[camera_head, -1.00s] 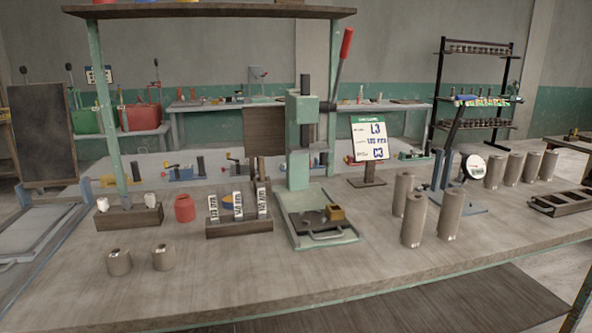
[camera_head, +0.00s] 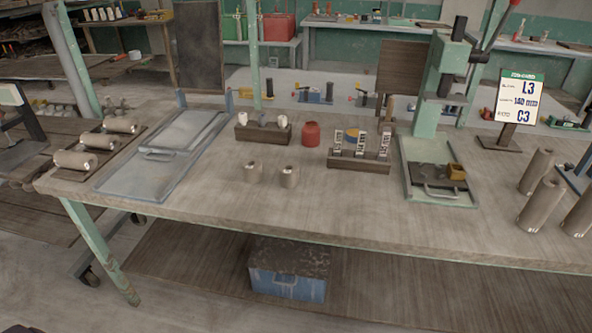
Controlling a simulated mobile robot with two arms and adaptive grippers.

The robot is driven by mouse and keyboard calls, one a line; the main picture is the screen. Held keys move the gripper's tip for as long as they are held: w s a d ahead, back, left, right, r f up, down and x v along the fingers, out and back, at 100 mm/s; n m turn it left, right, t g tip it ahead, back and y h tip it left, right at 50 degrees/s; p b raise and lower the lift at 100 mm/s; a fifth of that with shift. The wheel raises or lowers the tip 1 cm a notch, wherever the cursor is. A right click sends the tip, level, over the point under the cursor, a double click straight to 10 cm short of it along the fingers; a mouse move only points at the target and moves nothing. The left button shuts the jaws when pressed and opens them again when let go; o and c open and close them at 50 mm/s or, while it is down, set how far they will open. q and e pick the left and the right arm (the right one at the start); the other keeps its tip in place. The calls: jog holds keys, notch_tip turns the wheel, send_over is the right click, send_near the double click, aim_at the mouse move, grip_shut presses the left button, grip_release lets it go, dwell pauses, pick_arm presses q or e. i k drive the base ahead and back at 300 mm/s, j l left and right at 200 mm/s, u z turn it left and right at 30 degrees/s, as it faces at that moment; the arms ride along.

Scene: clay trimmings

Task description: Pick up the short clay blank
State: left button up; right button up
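Taller clay blanks (camera_head: 541,205) stand at the right edge of the view, partly cut off. Neither of my grippers is in view.
Clay rolls (camera_head: 76,160) lie on a dark board at the bench's left end. A framed tray (camera_head: 130,181), a red jar (camera_head: 311,134), a marker rack (camera_head: 345,162), a green press (camera_head: 428,115) and a sign (camera_head: 518,97) surround the blanks. The front bench strip is clear.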

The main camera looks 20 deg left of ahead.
aim_at(289, 171)
jog(key=j+z, duration=0.1)
jog(key=j, duration=1.2)
